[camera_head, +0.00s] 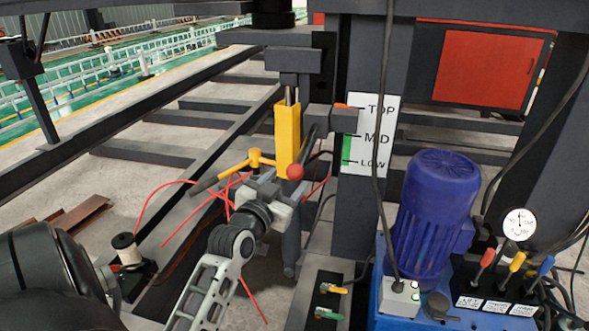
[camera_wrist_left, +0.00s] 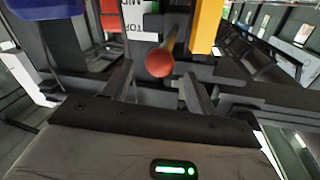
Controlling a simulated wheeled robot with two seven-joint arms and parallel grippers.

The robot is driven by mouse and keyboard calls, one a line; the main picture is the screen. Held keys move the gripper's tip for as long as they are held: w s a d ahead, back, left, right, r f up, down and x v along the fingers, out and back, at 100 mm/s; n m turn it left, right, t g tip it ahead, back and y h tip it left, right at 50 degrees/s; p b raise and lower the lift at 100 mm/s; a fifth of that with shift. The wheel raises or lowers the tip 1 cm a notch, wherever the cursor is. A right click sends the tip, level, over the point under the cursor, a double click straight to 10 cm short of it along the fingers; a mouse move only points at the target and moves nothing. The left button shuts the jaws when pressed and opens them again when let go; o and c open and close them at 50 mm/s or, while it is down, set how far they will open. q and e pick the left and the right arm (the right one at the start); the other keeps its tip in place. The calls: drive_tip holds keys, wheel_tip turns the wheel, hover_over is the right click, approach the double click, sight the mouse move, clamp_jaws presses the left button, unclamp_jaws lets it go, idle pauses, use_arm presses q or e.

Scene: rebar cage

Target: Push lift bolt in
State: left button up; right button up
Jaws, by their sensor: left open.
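A red ball knob (camera_head: 295,171) stands in front of the lower part of the yellow upright sleeve (camera_head: 288,135). In the left wrist view the red ball (camera_wrist_left: 159,63) is on a rod end, ahead of and between my open fingers. My left gripper (camera_head: 278,190) is open just below the ball in the head view; it also shows in the left wrist view (camera_wrist_left: 160,90). No grip on the ball shows. A yellow T-shaped handle (camera_head: 256,159) is just left of the sleeve. I cannot tell how deep the bolt sits. My right gripper is not in view.
A TOP/MID/LOW sign (camera_head: 370,135) is on the post right of the sleeve. A blue motor (camera_head: 432,215) and coloured levers (camera_head: 516,262) stand at right. Dark frame beams surround the gripper.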

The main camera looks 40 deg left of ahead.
sight(299, 158)
use_arm(q)
drive_tip(key=x, duration=0.5)
drive_tip(key=shift+w, duration=0.1)
clamp_jaws()
drive_tip(key=x, duration=0.2)
drive_tip(key=b+x, duration=0.1)
drive_tip(key=x, duration=0.1)
drive_tip(key=shift+a+f, duration=0.1)
drive_tip(key=shift+a, duration=0.3)
drive_tip(key=shift+w+a, duration=0.15)
drive_tip(key=shift+w, duration=0.05)
drive_tip(key=shift+r, duration=0.25)
